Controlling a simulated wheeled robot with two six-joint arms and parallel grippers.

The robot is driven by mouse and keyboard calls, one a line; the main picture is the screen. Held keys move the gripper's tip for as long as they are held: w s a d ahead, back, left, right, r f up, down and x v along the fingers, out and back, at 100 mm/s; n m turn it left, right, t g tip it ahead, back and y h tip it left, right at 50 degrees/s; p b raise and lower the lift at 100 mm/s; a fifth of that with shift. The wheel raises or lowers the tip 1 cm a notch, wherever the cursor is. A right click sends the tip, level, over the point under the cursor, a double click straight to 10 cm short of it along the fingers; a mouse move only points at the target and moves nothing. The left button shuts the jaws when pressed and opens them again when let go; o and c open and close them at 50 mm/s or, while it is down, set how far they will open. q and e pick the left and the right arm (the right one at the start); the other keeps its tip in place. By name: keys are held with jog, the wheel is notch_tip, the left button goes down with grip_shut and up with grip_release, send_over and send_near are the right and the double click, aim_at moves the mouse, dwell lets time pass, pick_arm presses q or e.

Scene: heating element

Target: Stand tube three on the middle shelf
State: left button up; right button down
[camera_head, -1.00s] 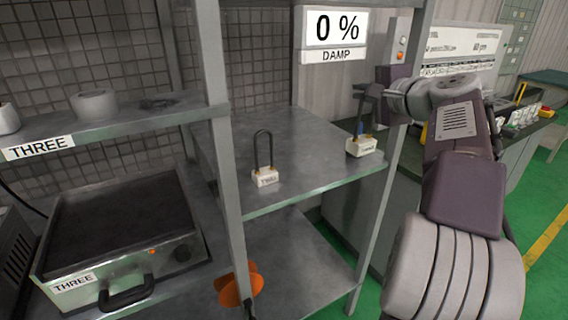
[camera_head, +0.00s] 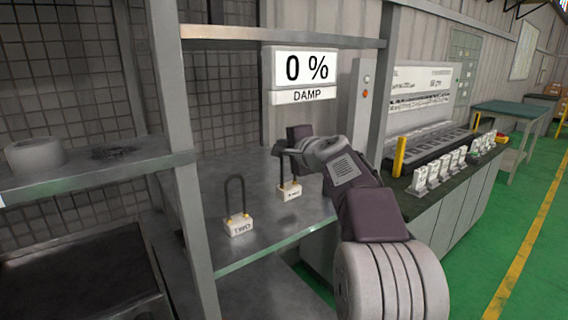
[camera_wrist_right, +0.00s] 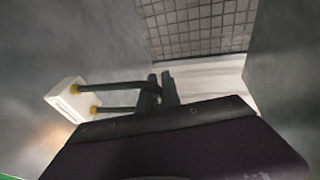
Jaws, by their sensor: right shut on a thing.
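The held tube (camera_head: 290,192) has a white block base, brass collars and a dark U-shaped loop; its label is too small to read surely. My right gripper (camera_head: 290,152) is shut on the top of its loop. In the right wrist view, the fingers (camera_wrist_right: 163,90) close on the loop's end and the white base (camera_wrist_right: 70,101) is at the left. The tube is roughly upright over the middle shelf (camera_head: 215,180); I cannot tell whether its base touches. Another tube, labelled TWO (camera_head: 239,226), stands nearer on that shelf. My left gripper is out of view.
A grey post (camera_head: 180,150) rises left of the shelf, another at its right. A sign (camera_head: 305,75) reads 0 % DAMP. A left shelf carries a grey ring (camera_head: 35,155). A bench with several white pieces (camera_head: 450,165) stands right. Shelf space lies behind the TWO tube.

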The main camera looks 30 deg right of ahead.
notch_tip(320, 180, down, 4)
jog(key=b, duration=0.3)
jog(key=shift+f, duration=0.1)
jog(key=c, duration=1.6)
grip_release()
jog(key=shift+o, duration=0.2)
jog(key=v, duration=1.2)
